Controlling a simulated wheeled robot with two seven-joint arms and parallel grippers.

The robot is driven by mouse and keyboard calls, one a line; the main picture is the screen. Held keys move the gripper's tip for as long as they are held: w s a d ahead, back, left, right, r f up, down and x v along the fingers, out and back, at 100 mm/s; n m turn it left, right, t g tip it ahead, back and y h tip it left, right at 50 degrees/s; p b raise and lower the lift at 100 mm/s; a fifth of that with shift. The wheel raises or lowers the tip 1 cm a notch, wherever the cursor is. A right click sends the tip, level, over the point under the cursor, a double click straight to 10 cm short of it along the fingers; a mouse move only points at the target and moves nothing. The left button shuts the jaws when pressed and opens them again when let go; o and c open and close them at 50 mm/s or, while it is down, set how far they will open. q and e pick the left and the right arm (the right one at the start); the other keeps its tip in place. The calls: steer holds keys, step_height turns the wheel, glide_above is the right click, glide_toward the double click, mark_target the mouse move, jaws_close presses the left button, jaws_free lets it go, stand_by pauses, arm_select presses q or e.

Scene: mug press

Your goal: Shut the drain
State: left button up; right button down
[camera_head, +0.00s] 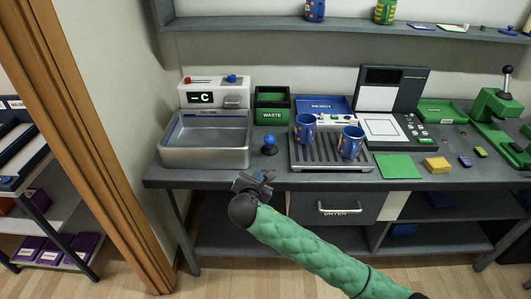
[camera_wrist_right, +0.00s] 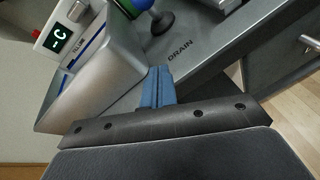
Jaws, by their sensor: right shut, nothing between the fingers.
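The drain control is a blue ball knob (camera_head: 270,141) on a short dark base, standing on the bench just right of the metal basin (camera_head: 203,155). In the right wrist view its dark stem (camera_wrist_right: 160,20) shows at the top, beside the printed word DRAIN (camera_wrist_right: 181,50). My right gripper (camera_head: 255,177) is in front of the bench's front edge, below and apart from the knob. Its blue fingers (camera_wrist_right: 157,88) are shut with nothing between them. The basin's inside is only partly visible. My left gripper is not in view.
A drip tray (camera_head: 330,158) with two blue mugs (camera_head: 305,128) (camera_head: 350,142) stands right of the knob. A green WASTE bin (camera_head: 272,106) is behind it. A display unit (camera_head: 215,92) reading "-C" stands behind the basin. A drawer (camera_head: 335,207) is below the bench top.

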mark_target(270, 143)
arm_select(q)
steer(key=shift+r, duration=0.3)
arm_select(e)
steer(key=shift+a+r+n, duration=0.15)
steer(key=shift+r+n, duration=0.15)
steer(key=shift+r, duration=0.3)
